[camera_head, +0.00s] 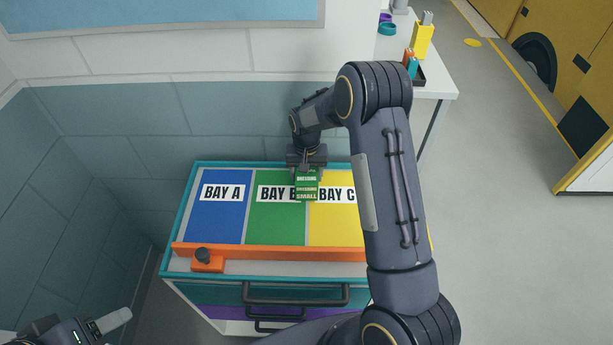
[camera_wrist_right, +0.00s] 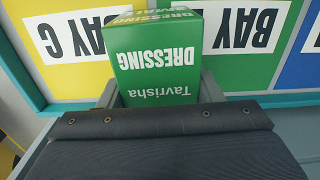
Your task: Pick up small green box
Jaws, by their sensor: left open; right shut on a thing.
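The small green box (camera_head: 307,187), lettered "DRESSING" and "SMALL", is in my right gripper (camera_head: 307,168), over the border between BAY B and BAY C. In the right wrist view the green box (camera_wrist_right: 156,62) sits between the two fingers of the right gripper (camera_wrist_right: 158,92), with "Tavrisha" on its near face. I cannot tell whether the box touches the surface below. My left gripper (camera_head: 112,320) is at the bottom left corner of the head view, open, far from the box, and only partly in the picture.
The cabinet top has a blue BAY A (camera_head: 217,215), green BAY B (camera_head: 272,222) and yellow BAY C (camera_head: 335,228). An orange bar (camera_head: 290,252) runs along its front, above drawer handles (camera_head: 295,293). A white table (camera_head: 440,80) stands at the back right. A wall is close behind.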

